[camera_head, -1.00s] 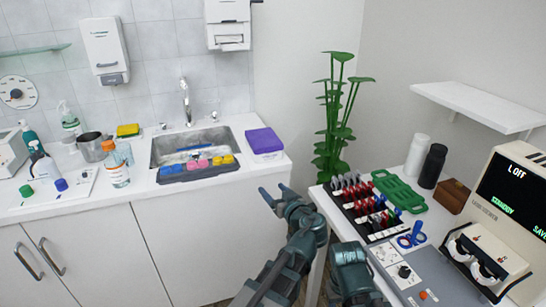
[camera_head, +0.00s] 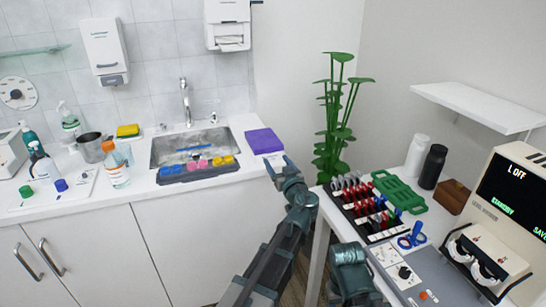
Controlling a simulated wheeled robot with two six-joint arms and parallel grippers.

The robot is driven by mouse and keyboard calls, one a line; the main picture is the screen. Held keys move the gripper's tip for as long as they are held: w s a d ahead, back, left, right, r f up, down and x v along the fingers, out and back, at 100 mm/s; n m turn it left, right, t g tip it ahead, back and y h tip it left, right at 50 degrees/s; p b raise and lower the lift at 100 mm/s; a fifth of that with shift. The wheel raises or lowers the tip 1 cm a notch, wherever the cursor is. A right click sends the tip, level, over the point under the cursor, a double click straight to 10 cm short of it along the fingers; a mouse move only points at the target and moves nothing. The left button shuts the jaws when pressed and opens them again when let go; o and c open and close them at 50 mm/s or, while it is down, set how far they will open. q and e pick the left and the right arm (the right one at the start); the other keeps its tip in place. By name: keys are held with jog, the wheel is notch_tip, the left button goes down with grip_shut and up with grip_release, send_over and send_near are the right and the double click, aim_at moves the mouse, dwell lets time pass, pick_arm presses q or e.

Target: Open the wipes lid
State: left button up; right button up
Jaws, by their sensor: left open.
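The wipes box with a flat purple lid (camera_head: 264,140) stands on the white counter to the right of the sink. The lid looks shut. My left gripper (camera_head: 279,164) is open and empty, at the near right corner of the box. I cannot tell whether a finger touches it. The gripper covers part of the box's front. Part of my right arm shows at the bottom, right of the middle, but no fingers of the right gripper can be seen.
Bottles and a metal cup (camera_head: 91,148) stand to the left. A rack of red-handled tools (camera_head: 357,219) and a machine (camera_head: 490,214) stand on the right table. A tall plant (camera_head: 337,110) stands behind.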

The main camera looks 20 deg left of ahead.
aim_at(271, 153)
pick_arm(q)
jog(key=shift+x, duration=2.25)
grip_shut()
